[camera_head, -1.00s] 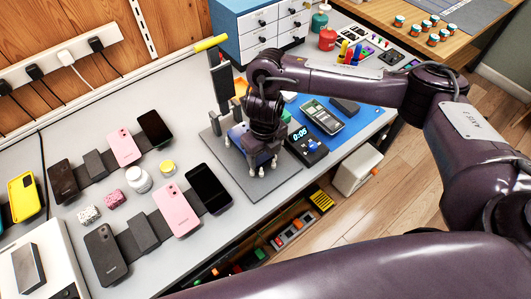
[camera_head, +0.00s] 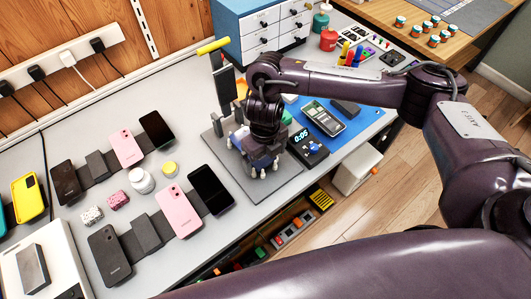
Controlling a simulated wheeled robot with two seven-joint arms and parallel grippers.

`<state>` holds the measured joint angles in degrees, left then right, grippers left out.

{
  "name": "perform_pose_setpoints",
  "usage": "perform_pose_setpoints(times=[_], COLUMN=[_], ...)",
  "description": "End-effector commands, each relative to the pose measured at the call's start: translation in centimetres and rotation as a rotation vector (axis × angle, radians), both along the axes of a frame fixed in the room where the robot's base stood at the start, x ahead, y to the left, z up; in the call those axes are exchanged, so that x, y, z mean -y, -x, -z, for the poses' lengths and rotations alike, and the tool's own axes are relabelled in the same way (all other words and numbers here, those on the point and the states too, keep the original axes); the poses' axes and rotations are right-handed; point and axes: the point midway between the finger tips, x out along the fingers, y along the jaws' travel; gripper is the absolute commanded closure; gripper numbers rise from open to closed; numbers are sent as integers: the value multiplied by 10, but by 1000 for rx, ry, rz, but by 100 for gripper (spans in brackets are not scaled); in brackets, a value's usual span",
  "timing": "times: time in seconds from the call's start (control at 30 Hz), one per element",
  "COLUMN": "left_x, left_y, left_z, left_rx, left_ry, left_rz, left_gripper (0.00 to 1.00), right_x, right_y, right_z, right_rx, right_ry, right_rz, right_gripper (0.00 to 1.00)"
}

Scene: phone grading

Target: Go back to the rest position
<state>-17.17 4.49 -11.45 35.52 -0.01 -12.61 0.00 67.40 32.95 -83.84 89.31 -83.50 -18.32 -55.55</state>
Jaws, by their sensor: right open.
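My right gripper (camera_head: 258,166) points down over the dark grey mat (camera_head: 285,186) in the middle of the bench. Its pale fingertips are apart, and nothing shows between them. The wrist hides part of the mat and whatever lies behind it. My right arm comes in from the right and crosses above the blue mat. My left gripper is not in the picture. A dark purple arm link of mine fills the bottom edge.
Several phones lie on the left, including a pink one (camera_head: 178,210) and a black one (camera_head: 210,189). A timer (camera_head: 308,148) and a phone (camera_head: 323,117) lie right of the gripper. A dark upright post (camera_head: 224,90) stands behind it. Blue drawers (camera_head: 262,30) are at the back.

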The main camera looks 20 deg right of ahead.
Motion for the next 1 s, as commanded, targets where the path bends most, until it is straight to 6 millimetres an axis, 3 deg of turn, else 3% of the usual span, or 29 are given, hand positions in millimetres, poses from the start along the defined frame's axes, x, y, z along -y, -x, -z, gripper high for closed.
perform_pose_setpoints(times=[0.1, 0.8, 1.0], left_x=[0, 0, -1], left_y=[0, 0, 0], left_z=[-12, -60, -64], left_rx=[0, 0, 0], left_ry=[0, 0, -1], left_rz=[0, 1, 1], left_gripper=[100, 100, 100], right_x=[1, 1, 1], right_y=[-2, -3, -3], right_z=[-14, -66, -70], right_rx=[4, 8, 8], right_ry=[0, 0, 0], right_rz=[2, 3, 3], right_gripper=[8, 8, 8])
